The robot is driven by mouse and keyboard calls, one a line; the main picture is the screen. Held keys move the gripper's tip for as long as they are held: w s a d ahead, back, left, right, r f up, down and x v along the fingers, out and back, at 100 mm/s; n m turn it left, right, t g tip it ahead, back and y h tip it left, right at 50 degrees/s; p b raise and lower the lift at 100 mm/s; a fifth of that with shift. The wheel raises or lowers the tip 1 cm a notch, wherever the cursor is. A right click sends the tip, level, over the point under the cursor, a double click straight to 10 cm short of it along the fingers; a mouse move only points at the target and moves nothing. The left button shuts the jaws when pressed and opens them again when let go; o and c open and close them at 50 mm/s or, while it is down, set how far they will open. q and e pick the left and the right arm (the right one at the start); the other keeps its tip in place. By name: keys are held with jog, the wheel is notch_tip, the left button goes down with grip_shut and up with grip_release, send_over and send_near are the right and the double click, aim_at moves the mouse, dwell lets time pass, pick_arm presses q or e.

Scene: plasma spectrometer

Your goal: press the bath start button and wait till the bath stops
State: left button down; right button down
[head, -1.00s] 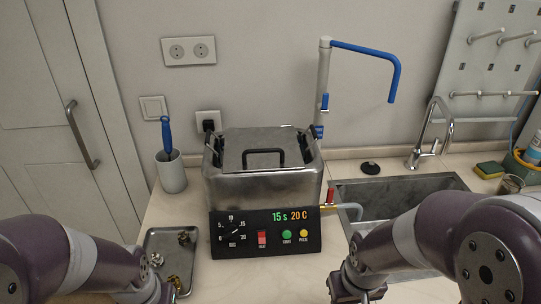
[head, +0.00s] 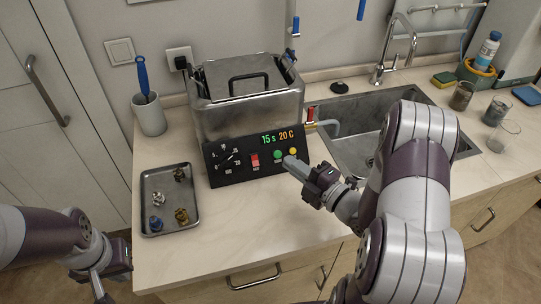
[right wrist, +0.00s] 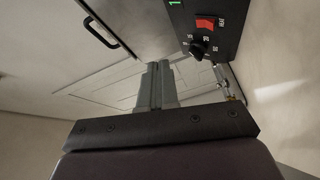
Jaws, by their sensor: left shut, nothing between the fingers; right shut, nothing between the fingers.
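The steel bath (head: 247,108) stands on the counter with its lid on. Its black front panel (head: 225,178) shows "15 s 20 C". The panel carries a dial (head: 228,160), a red switch (head: 254,161), a green button (head: 278,155) and a yellow button (head: 293,151). My right gripper (head: 288,161) is shut and empty, its tips just in front of the green and yellow buttons; I cannot tell whether they touch. In the right wrist view its closed fingers (right wrist: 158,84) show below the panel's red switch (right wrist: 205,23). My left gripper (head: 103,296) is shut and empty, low at the left.
A metal tray (head: 150,222) with several small parts lies left of the panel. A cup with a blue-handled tool (head: 150,118) stands behind it. The sink (head: 350,145) is right of the bath, with glass beakers (head: 502,136) further right. The counter before the panel is clear.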

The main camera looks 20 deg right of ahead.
aim_at(277, 154)
jog(key=shift+w+d+f, duration=0.1)
jog(key=w+f+b, duration=0.5)
jog(key=shift+w+d, duration=0.1)
jog(key=shift+w, duration=0.25)
jog(key=shift+w+f+b, duration=0.15)
jog(key=shift+w+b, duration=0.2)
jog(key=shift+w, duration=0.25)
dwell(1.5)
jog(key=shift+w+f+b, duration=0.25)
jog(key=shift+w+b, duration=0.05)
jog(key=shift+b, duration=0.15)
jog(key=shift+w+d+f+b, duration=0.1)
jog(key=shift+w+f+b, duration=0.2)
jog(key=shift+b, duration=0.15)
dwell(0.5)
jog(key=shift+s+r, duration=0.1)
jog(key=shift+r, duration=0.1)
jog(key=shift+s+r+p, duration=0.35)
jog(key=shift+s+p, duration=0.1)
jog(key=shift+s, duration=0.1)
